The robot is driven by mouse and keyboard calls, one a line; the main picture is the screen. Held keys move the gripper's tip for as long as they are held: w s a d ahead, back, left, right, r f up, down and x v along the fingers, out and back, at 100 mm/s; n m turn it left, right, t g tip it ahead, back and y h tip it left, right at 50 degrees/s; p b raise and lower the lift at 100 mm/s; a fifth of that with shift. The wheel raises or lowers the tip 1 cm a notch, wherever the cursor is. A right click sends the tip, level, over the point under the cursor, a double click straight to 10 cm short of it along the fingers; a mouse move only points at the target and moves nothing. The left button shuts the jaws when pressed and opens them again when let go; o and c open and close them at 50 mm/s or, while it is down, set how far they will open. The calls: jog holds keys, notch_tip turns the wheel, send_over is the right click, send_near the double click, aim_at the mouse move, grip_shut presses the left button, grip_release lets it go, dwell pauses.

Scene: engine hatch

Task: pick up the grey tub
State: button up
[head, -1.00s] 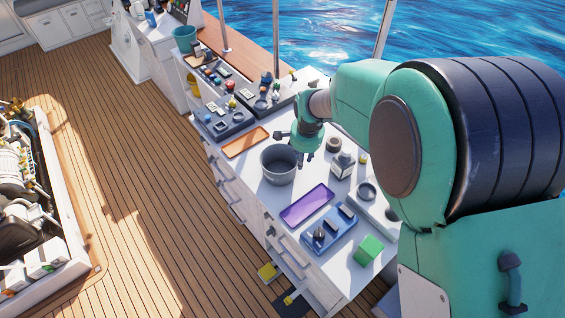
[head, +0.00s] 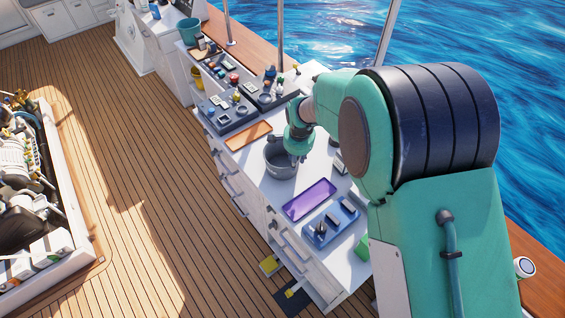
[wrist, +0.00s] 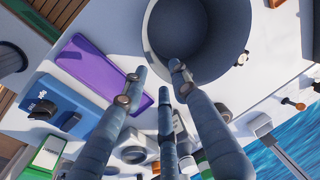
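The grey tub (head: 275,161) stands upright on the white worktop, left of the purple tray. In the head view my gripper (head: 297,156) is over the tub's right side, partly covering it. The wrist view looks down into the empty-looking tub (wrist: 196,28) at the top. There, the fingers of my gripper (wrist: 160,76) are spread apart with nothing between them, and their tips reach toward the tub's near rim. I cannot tell whether a fingertip touches the rim.
An orange tray (head: 248,136) and dark trays of small parts (head: 228,112) lie beyond the tub. A green block (head: 362,248) is partly hidden by my arm.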

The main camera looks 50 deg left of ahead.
send_over(294, 173)
jog(key=shift+d+f, duration=0.15)
jog(key=shift+f, duration=1.1)
jog(key=shift+d+f, duration=0.1)
jog(key=shift+f, duration=1.15)
jog(key=shift+w+a+f, duration=0.1)
jog(key=shift+a+f, duration=0.05)
jog(key=shift+f, duration=1.15)
jog(key=shift+w+a+f, duration=0.1)
jog(key=shift+a+f, duration=0.05)
jog(key=shift+f, duration=1.15)
grip_shut()
jog(key=shift+r, duration=0.1)
